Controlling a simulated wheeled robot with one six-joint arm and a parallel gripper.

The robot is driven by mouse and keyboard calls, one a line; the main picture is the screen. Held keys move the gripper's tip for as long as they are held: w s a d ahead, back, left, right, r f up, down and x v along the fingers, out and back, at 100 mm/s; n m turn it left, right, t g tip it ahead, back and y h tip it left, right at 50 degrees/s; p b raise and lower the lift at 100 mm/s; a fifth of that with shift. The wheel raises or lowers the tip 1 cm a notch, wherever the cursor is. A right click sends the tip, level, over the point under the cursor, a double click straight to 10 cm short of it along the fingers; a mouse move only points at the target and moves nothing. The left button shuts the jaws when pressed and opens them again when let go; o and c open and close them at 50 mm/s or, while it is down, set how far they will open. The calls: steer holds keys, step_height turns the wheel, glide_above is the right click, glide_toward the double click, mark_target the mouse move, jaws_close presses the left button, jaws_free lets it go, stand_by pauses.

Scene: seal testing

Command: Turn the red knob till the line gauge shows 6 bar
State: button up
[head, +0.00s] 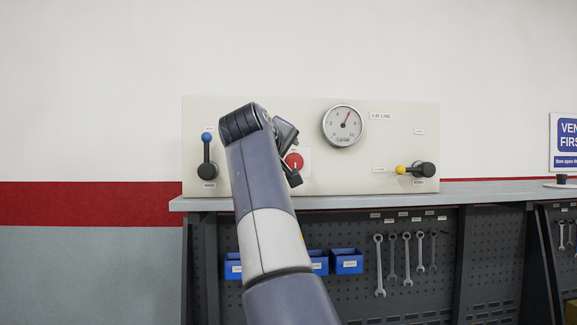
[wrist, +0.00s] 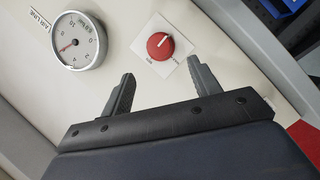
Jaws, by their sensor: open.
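The red knob (wrist: 160,46) is round with a white pointer mark, on a white plate. It also shows in the head view (head: 294,161), partly hidden by my arm. My gripper (wrist: 160,70) is open and empty in the wrist view. Its fingers point toward the knob, one on either side of it in the picture, with the knob beyond the tips. The line gauge (head: 343,126) is round with a red needle pointing up and a little right, near the 6; the exact reading is too small to tell. The gauge also shows in the wrist view (wrist: 90,46), tilted.
A blue-tipped lever (head: 207,156) stands upright on the panel's left. A yellow-tipped lever (head: 415,169) lies sideways at the right. The panel (head: 270,112) stands on a grey bench (head: 480,192). Blue bins (head: 346,262) and spanners (head: 379,265) hang below.

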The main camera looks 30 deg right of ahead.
mark_target(293, 161)
steer(key=v, duration=0.3)
steer(key=shift+w+d, duration=0.1)
steer(key=shift+d, duration=0.05)
steer(key=p+x, duration=0.2)
steer(key=x, duration=0.8)
steer(key=shift+w+d+p, duration=0.1)
steer(key=shift+w+p, duration=0.05)
steer(key=shift+p, duration=0.25)
steer(key=shift+w+d+f, duration=0.1)
steer(key=shift+w+f, duration=0.05)
steer(key=shift+f, duration=0.05)
steer(key=shift+r, duration=0.1)
